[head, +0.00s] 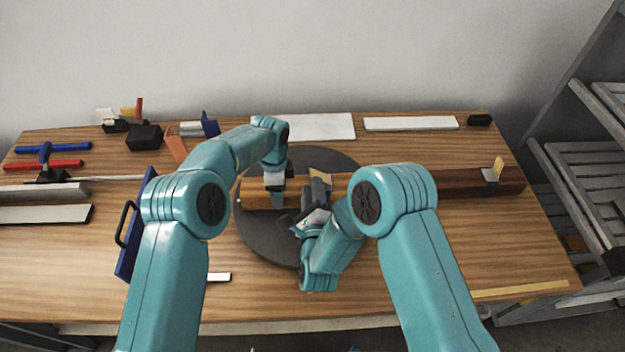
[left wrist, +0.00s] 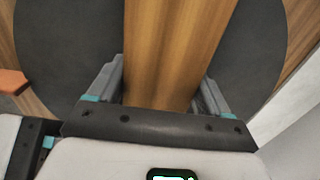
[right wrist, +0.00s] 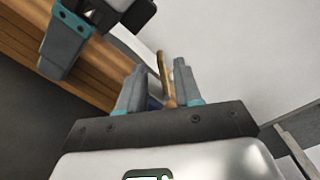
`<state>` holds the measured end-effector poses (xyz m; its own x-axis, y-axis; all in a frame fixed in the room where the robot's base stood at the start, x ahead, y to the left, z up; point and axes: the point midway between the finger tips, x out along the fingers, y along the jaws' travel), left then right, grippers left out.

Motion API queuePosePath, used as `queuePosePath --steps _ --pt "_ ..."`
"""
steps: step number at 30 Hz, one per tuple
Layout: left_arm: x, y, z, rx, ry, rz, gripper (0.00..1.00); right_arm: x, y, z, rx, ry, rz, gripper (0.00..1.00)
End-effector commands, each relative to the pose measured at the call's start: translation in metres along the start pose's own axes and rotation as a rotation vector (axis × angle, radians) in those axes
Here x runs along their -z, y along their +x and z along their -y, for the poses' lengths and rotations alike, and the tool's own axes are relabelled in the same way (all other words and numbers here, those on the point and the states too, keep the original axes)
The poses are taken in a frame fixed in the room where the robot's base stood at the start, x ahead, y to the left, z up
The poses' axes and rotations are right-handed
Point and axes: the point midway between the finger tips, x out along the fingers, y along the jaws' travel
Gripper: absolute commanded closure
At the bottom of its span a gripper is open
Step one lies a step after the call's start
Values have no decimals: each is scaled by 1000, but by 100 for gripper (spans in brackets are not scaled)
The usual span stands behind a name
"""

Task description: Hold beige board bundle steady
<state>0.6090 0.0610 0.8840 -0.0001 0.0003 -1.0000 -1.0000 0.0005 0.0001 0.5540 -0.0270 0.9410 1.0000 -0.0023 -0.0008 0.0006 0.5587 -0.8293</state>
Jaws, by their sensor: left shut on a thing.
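The beige board bundle (head: 340,184) shows as a long brown-tan bar lying across a dark round disc. In the left wrist view the bundle (left wrist: 172,50) runs between the two fingers. My left gripper (head: 276,192) comes down from above and is shut on it. My right gripper (head: 318,190) is close to its front side, just right of the left gripper. In the right wrist view a thin tan piece (right wrist: 166,78) stands between the right fingers; I cannot tell whether they grip it. The left gripper (right wrist: 62,50) also shows there, beside the bundle.
The dark disc (head: 262,240) lies mid-table. A grey clamp with a tan handle (head: 490,174) sits at the dark right end of the bar. White boards (head: 410,123) lie behind. Tools and a blue handled piece (head: 128,255) are left. A grey rack (head: 585,160) stands right.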

Motion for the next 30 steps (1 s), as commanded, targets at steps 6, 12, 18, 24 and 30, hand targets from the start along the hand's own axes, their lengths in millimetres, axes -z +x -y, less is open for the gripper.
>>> queuePosePath --steps 6,12,18,24,30 --pt "0 -1 0 2 -1 -1 98 0 38 1 4 1 -1 66" --pt "0 -1 0 2 -1 -1 98 0 55 1 2 0 0 66" --pt "0 -1 0 2 -2 -2 98 0 56 0 0 -1 0 66" --pt "0 -1 1 2 -2 -2 98 0 56 0 0 -1 0 100" --pt "0 -1 1 3 -2 -2 98 0 56 -2 0 -42 0 100"
